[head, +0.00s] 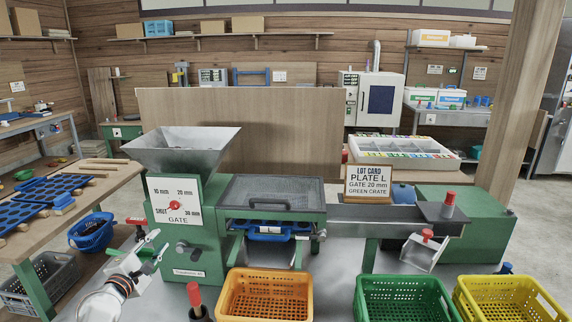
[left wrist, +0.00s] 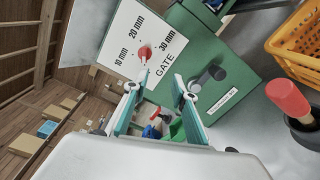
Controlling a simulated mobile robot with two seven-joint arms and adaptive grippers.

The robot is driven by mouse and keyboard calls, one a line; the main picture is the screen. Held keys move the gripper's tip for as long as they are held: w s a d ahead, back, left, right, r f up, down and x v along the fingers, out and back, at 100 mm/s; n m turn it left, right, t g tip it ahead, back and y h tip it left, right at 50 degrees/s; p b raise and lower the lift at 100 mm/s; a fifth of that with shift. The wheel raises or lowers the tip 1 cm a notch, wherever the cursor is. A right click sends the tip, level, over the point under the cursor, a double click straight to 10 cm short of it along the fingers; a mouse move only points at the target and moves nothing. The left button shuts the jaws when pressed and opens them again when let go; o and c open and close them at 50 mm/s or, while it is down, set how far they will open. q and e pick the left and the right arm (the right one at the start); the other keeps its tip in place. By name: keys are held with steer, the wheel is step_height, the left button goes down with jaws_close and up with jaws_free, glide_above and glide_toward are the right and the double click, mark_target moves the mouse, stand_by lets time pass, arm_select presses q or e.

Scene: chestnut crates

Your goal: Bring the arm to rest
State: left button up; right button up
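My left gripper (head: 150,258) is at the lower left in the head view, just left of the green machine (head: 205,245). In the left wrist view its two teal-padded fingers (left wrist: 161,84) stand apart with nothing held between them. They are in front of the gate plate (left wrist: 130,32), and the left fingertip overlaps its lower part. The red gate knob (head: 174,206) is on the white plate; it also shows in the wrist view (left wrist: 145,52). I cannot tell exactly where it points. My right gripper is not in view.
Orange (head: 266,296), green (head: 405,299) and yellow (head: 510,299) crates stand along the front. A red-topped handle (head: 195,297) stands left of the orange crate. A blue plate (head: 268,231) marked L sits under the mesh. A lot card (head: 368,184) names plate L, 20 mm, green crate.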

arm_select(q)
steer(key=s+d+f+m+g+h, duration=0.1)
steer(key=s+d+f+m+g, duration=0.1)
steer(key=s+d+f+m, duration=0.6)
steer(key=s+d+f+m+g, duration=0.2)
steer(key=s+d+f+m, duration=0.3)
steer(key=s+f, duration=0.55)
steer(key=s+d+f+m+g, duration=0.1)
steer(key=s+d+f+m, duration=0.3)
steer(key=s, duration=0.6)
steer(key=s+d+f+m+g+h, duration=0.1)
steer(key=s+d+f+m, duration=0.4)
steer(key=s+m, duration=0.4)
steer(key=shift+s+d+m+g+h, duration=0.3)
steer(key=shift+s+d+g, duration=0.1)
steer(key=shift+s+d, duration=0.25)
steer(key=shift+w+f, duration=0.1)
steer(key=shift+w, duration=0.05)
